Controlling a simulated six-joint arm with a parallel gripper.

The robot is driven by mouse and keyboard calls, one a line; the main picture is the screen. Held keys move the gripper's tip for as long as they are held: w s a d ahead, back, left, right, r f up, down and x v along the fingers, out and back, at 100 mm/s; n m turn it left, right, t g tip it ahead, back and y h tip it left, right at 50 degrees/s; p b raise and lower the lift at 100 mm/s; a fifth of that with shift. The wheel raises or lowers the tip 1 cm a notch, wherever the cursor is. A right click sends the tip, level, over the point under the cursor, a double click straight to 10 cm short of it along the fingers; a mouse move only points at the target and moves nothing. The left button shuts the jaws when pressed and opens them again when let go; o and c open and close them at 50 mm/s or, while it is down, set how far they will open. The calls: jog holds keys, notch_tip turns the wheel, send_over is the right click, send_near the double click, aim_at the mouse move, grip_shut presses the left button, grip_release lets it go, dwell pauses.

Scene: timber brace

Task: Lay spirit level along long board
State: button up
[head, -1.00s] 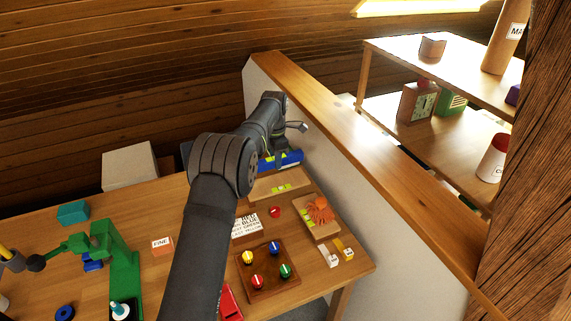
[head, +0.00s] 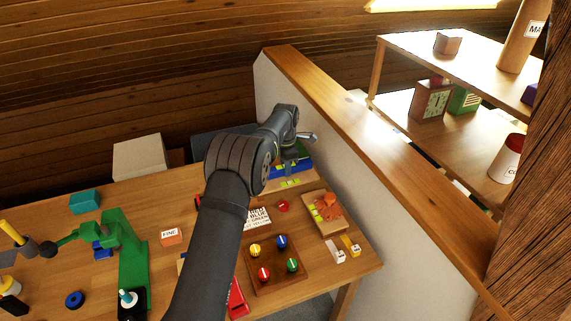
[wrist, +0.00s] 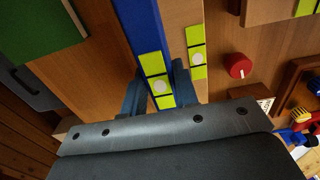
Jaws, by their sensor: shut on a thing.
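The blue spirit level (head: 297,166) with yellow-green patches is between the jaws of my gripper (head: 288,158) at the back right of the bench. In the wrist view my gripper (wrist: 160,80) is shut on the level (wrist: 145,30) near its patched part. The long board (head: 291,184), pale wood with yellow-green patches, lies just in front of the level in the head view. In the wrist view the board (wrist: 183,15) runs along the level's right side, nearly parallel. I cannot tell whether the level touches the board. My arm hides part of both.
A low wall (head: 312,135) stands close behind and to the right. A red knob (head: 283,206), a board with an orange piece (head: 328,206) and a tray of coloured knobs (head: 276,268) lie in front. A green stand (head: 130,255) is at left.

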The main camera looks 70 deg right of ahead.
jog(key=shift+f, duration=0.1)
jog(key=o, duration=1.1)
jog(key=shift+r, duration=3.5)
jog(key=shift+f, duration=3.5)
